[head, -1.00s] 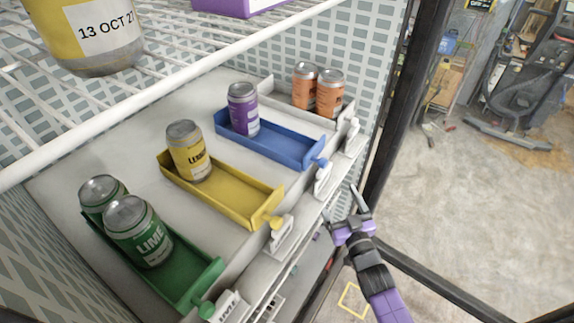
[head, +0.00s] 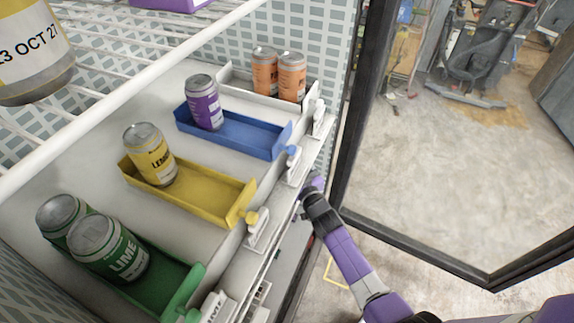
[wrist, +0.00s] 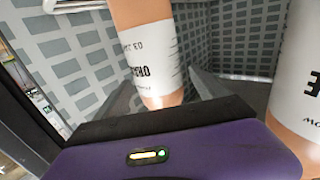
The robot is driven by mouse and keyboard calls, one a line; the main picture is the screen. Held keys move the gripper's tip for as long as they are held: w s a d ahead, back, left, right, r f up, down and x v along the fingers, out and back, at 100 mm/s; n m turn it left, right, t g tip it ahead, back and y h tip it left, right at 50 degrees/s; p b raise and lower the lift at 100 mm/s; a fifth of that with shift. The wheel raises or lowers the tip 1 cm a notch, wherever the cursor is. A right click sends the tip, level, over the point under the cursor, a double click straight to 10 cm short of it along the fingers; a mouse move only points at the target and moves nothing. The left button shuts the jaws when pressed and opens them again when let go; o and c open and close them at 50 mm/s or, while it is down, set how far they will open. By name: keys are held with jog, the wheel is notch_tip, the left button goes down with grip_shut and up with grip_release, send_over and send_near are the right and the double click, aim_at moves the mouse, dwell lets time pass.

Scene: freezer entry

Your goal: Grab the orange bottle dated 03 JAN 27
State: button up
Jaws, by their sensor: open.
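In the wrist view, a pale orange bottle (wrist: 140,12) with a white label stands in front of my gripper (wrist: 165,88). Its label text is only partly legible and I cannot read a full date. The grey fingers are apart on either side of its lower end; I cannot tell if they touch it. A second orange bottle (wrist: 290,145) with a white label is cut off at the right edge. In the head view, my gripper (head: 313,181) is at the shelf's front edge, its fingertips hidden. Neither bottle can be made out there.
Below are green (head: 190,285), yellow (head: 215,205) and blue (head: 245,140) trays with cans, and two orange cans (head: 291,78) at the back. The glass door's frame (head: 352,120) is at right.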

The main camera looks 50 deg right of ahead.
jog(key=shift+w+d, duration=0.15)
jog(key=shift+w, duration=0.3)
grip_shut()
jog(key=shift+r, duration=0.1)
